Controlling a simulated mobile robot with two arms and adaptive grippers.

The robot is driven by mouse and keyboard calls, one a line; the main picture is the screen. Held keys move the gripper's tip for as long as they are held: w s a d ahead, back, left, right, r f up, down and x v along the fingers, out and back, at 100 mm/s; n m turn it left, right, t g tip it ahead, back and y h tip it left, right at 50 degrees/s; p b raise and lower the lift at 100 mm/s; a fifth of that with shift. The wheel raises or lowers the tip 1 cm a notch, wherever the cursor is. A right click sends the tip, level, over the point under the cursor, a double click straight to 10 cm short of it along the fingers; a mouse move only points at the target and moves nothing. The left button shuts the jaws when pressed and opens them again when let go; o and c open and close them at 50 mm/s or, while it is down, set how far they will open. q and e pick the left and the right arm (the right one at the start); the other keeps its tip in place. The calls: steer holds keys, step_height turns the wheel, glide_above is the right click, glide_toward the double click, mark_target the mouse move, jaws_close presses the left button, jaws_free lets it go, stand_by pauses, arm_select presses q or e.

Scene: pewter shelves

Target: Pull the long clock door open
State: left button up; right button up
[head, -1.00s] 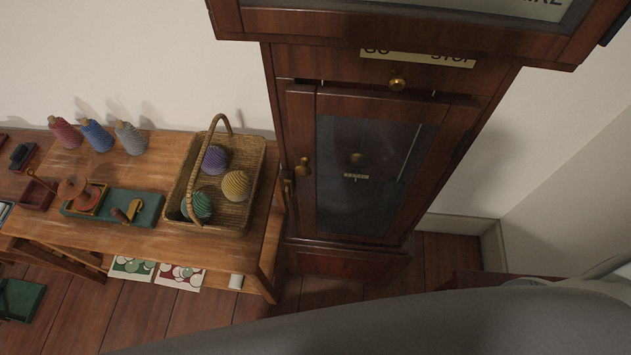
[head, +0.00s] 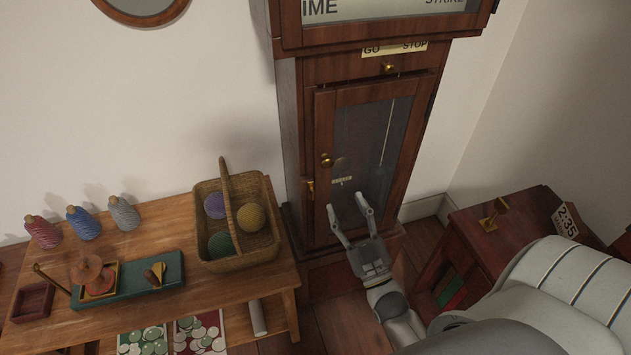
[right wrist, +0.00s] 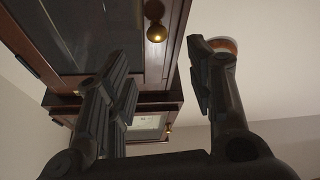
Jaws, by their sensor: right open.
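The tall clock case is dark wood, and its long door (head: 351,165) has a dark glass panel with a pendulum rod behind it. A round brass knob (head: 326,160) sits on the door's left stile. A brass latch piece (head: 310,189) is on the left edge below it. The door looks closed or very nearly so. My right gripper (head: 348,218) is open and empty in front of the lower door, below the knob. In the right wrist view its spread fingers (right wrist: 160,85) point up, with a brass knob (right wrist: 156,33) beyond and between them. My left gripper is not in view.
A wooden table at left holds a wicker basket (head: 268,240) of yarn balls, several yarn cones and a green board (head: 128,290). A dark red cabinet (head: 470,232) stands at right. Another brass knob (head: 388,68) sits under the GO/STOP label.

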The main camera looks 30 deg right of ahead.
mark_target(329, 166)
steer(key=p+x, duration=0.1)
steer(key=x, duration=0.3)
steer(key=p+x, duration=0.1)
steer(key=x, duration=0.4)
steer(key=shift+w+d, duration=0.25)
steer(key=shift+d, duration=0.05)
steer(key=shift+w+r, duration=0.15)
steer(key=shift+w, duration=0.45)
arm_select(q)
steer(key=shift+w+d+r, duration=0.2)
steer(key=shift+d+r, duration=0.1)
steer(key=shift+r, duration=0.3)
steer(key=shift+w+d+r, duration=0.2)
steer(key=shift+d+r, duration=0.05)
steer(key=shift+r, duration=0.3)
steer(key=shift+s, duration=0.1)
arm_select(e)
steer(key=shift+c, duration=0.5)
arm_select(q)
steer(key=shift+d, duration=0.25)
arm_select(e)
jaws_close()
